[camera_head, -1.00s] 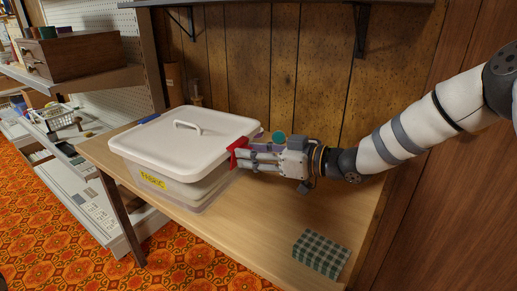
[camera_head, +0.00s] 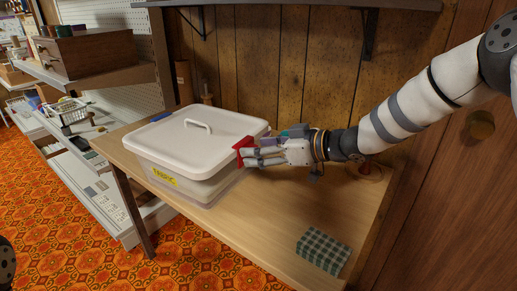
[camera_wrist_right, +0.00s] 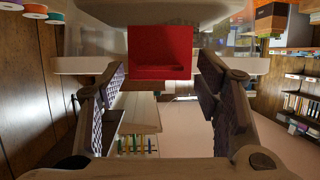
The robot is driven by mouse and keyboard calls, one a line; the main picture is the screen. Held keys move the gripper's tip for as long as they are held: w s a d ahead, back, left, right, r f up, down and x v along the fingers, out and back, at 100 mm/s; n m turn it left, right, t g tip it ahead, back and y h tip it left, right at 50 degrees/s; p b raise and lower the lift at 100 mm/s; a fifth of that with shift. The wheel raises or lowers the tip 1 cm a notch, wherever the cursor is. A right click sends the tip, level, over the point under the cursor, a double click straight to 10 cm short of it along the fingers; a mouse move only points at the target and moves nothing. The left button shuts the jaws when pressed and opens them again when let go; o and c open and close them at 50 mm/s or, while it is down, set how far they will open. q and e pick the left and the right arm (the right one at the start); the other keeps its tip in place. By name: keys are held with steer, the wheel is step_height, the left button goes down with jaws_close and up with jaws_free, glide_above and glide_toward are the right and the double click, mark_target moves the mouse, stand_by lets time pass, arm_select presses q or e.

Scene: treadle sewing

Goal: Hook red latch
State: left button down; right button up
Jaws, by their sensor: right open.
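The red latch (camera_head: 245,148) is at the right end of a clear tub (camera_head: 205,190) with a white lid (camera_head: 195,140) and a yellow "FABRIC" label. In the right wrist view, the red latch (camera_wrist_right: 160,50) is a broad red plate straight ahead, between and just beyond the fingers. My right gripper (camera_head: 250,156) is open, its fingertips at the latch; its open fingers (camera_wrist_right: 160,80) also show in the wrist view. I cannot tell whether they touch the latch. A blue latch (camera_head: 162,116) is at the lid's far left end. My left gripper is not in view.
The tub stands on a wooden table (camera_head: 270,220). A green checked block (camera_head: 322,251) lies near the front right edge. A panelled wall and a shelf (camera_head: 290,3) are behind and above. Shelving with a wooden drawer box (camera_head: 85,52) stands at left. The table's front middle is clear.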

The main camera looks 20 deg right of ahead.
steer(key=v, duration=1.1)
steer(key=shift+s+d, duration=0.1)
steer(key=shift+s, duration=0.05)
